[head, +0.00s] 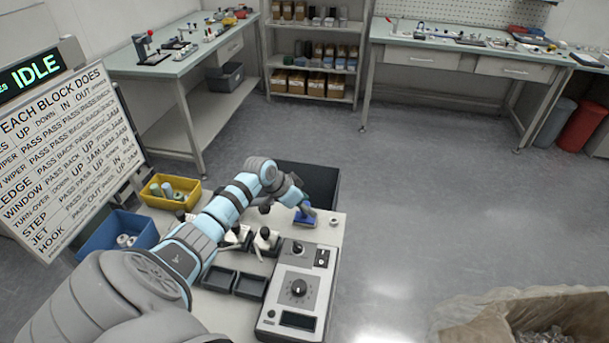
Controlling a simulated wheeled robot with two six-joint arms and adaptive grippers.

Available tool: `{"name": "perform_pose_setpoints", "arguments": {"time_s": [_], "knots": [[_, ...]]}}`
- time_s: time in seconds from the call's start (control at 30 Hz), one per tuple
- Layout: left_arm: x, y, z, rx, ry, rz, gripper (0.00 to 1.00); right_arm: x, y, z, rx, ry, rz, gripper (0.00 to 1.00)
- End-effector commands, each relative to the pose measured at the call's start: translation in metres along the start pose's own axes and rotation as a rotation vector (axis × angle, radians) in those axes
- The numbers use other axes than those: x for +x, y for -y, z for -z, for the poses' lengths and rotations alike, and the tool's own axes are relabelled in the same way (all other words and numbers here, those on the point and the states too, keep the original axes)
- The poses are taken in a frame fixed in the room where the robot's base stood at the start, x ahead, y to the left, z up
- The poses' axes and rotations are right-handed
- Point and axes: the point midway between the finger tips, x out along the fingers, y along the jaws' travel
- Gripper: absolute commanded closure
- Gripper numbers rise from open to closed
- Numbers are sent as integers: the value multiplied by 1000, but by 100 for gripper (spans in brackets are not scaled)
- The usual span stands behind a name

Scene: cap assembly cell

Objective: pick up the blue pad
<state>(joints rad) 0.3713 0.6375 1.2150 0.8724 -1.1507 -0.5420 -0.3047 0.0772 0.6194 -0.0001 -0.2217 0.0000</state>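The blue pad (305,219) is a small block near the back right part of the white work table (329,231). My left arm reaches in from the lower left over the table. My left gripper (304,208) points down at the blue pad, right at or just above it. The fingers are small and dark here, and I cannot tell whether they touch the pad or are closed on it. My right gripper is not in view.
A grey control box (293,290) with a knob stands in front of the pad. Two black trays (250,286), a yellow bin (170,191), a blue bin (117,234) and a dark bin (318,181) are around it. A lined carton (470,325) is at lower right. Open floor lies right.

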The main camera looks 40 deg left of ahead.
Motion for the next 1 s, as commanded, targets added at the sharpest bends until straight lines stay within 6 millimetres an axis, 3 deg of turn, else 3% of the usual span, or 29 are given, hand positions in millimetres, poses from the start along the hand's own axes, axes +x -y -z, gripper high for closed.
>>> {"name": "perform_pose_setpoints", "arguments": {"time_s": [0.03,0.2,0.47,0.63,0.77,1.0], "knots": [[0,0,0,0,0,0,74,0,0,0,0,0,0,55],[0,0,0,0,0,0,100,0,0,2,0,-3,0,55],[-1,0,0,0,0,0,100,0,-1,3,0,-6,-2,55],[-12,1,8,0,-1,1,100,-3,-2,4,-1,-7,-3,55],[-35,1,23,3,-3,3,100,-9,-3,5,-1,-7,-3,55],[-107,1,69,3,-5,3,100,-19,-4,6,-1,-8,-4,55]]}}
